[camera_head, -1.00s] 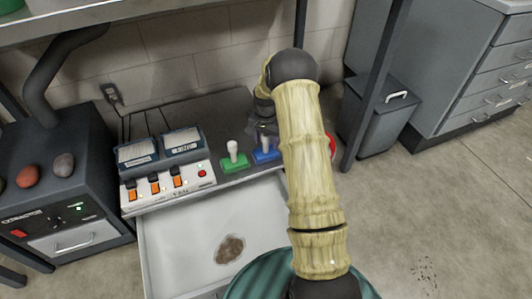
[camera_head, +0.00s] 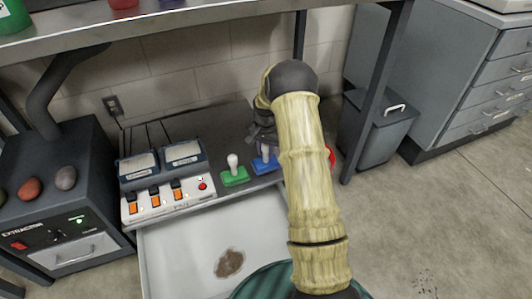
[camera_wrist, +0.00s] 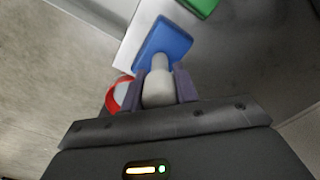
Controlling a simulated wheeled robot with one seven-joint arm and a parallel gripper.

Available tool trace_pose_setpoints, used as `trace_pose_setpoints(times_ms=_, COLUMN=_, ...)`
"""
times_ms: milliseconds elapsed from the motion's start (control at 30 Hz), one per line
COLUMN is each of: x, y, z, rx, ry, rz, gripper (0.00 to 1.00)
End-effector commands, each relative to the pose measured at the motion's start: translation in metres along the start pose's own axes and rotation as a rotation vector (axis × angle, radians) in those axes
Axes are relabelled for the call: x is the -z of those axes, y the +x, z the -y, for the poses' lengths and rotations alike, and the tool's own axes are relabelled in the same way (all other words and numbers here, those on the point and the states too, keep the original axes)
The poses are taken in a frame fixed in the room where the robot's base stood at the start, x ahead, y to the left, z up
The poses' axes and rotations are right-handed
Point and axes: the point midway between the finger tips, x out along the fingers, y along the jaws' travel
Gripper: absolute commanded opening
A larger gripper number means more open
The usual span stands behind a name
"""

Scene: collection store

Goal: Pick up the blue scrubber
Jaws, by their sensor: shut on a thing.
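The blue scrubber (camera_head: 265,164) has a flat blue base and a pale upright handle. In the head view it is on the grey bench, right of the green scrubber (camera_head: 234,176), partly hidden by my arm. In the wrist view the blue base (camera_wrist: 165,42) lies beyond my gripper (camera_wrist: 158,88), whose two fingers are shut on the pale handle. Whether the base touches the bench or is slightly above it I cannot tell. The green scrubber also shows at the wrist view's top edge (camera_wrist: 203,5).
A red round thing (camera_head: 331,157) is right of my arm, close beside my fingers in the wrist view (camera_wrist: 117,95). A white control box (camera_head: 168,200) with orange switches stands left. An open white drawer (camera_head: 190,245) with a brown stain is in front. A shelf (camera_head: 200,18) overhangs the bench.

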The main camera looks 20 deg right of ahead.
Motion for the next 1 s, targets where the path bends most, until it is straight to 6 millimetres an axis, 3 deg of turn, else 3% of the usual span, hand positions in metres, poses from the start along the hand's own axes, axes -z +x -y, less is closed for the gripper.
trace_pose_setpoints(times_ms=33, x=0.000, y=-0.015, z=0.000, rx=0.001, ry=0.000, rz=-0.002, gripper=0.00)
trace_pose_setpoints(times_ms=200, x=0.001, y=-0.049, z=0.001, rx=0.001, ry=0.001, rz=-0.002, gripper=0.00)
trace_pose_setpoints(times_ms=400, x=0.000, y=-0.078, z=0.001, rx=0.001, ry=0.000, rz=-0.001, gripper=0.00)
trace_pose_setpoints(times_ms=1000, x=0.000, y=-0.082, z=0.000, rx=0.001, ry=0.001, rz=0.000, gripper=0.00)
